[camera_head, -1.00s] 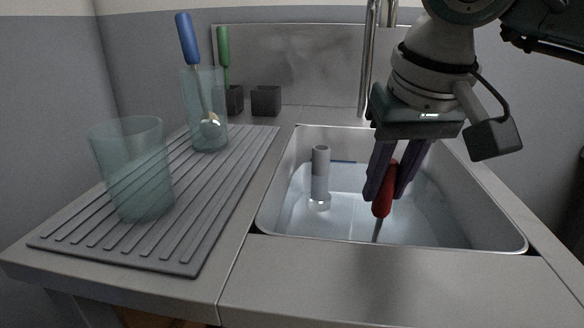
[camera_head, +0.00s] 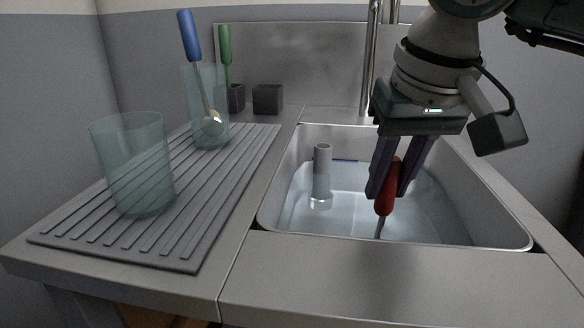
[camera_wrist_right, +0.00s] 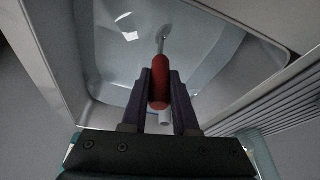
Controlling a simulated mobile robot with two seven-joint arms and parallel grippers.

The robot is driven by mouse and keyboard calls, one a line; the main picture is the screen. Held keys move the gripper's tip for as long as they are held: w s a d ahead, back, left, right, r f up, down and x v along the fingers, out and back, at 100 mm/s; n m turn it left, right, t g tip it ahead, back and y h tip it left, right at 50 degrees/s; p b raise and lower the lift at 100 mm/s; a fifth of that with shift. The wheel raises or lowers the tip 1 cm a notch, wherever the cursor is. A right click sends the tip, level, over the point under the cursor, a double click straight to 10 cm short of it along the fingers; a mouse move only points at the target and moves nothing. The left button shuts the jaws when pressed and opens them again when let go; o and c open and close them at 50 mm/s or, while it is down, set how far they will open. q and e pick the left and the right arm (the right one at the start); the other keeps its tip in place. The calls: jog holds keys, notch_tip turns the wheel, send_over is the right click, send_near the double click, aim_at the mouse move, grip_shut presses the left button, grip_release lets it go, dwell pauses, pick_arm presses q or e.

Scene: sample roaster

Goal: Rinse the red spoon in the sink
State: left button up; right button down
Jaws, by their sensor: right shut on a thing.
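My right gripper (camera_head: 396,188) is over the sink (camera_head: 517,232), pointing down. It is shut on the red handle of the red spoon (camera_head: 386,201). The spoon hangs down into the basin, its thin metal shaft below the handle; I cannot make out its lower end in the head view. In the right wrist view the red handle (camera_wrist_right: 160,84) sits between the two fingers (camera_wrist_right: 161,88), and the metal shaft runs away toward the pale water in the basin. The water (camera_head: 345,211) fills the lower part of the sink. My left gripper is not in view.
A grey standpipe (camera_head: 321,172) stands upright in the sink. The tap (camera_head: 368,60) rises behind it. Dark blocks (camera_head: 267,99) stand behind.

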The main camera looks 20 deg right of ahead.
jog(key=shift+r+p, duration=2.9)
jog(key=shift+r, duration=1.2)
jog(key=shift+r+p, duration=1.95)
jog(key=shift+r, duration=0.9)
